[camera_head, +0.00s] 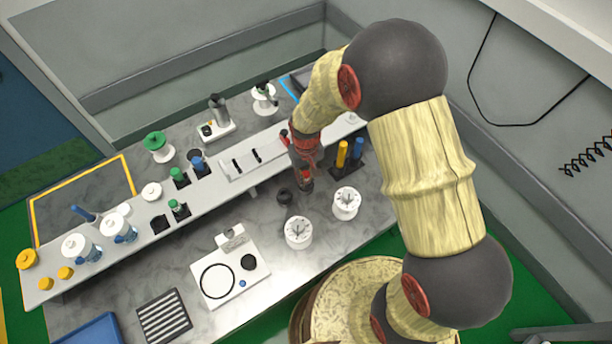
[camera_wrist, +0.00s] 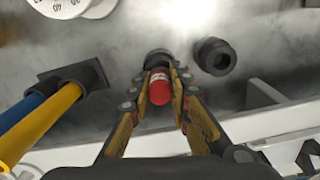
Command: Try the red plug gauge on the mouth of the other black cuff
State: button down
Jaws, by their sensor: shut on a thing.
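My gripper (camera_wrist: 160,82) is shut on the red plug gauge (camera_wrist: 160,90), whose red end faces the wrist camera between the two fingers. In the head view the red gauge (camera_head: 306,175) shows only as a small patch at my gripper (camera_head: 304,172), low over the worktop. A black cuff (camera_wrist: 157,58) lies right at the gauge's far end; whether the gauge is in its mouth or only against it I cannot tell. The other black cuff (camera_wrist: 214,57) stands apart to the right in the wrist view, its mouth open and empty; it also shows in the head view (camera_head: 284,196).
Yellow (camera_wrist: 42,122) and blue (camera_wrist: 30,108) gauges stand in a dark holder (camera_wrist: 92,76) close by on the left in the wrist view. Two white dials (camera_head: 299,233) (camera_head: 346,204) stand near the gripper. A raised white shelf (camera_head: 225,180) runs behind.

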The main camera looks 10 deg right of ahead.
jog(key=shift+s, duration=0.1)
jog(key=shift+r+p, duration=2.35)
jog(key=shift+r, duration=1.15)
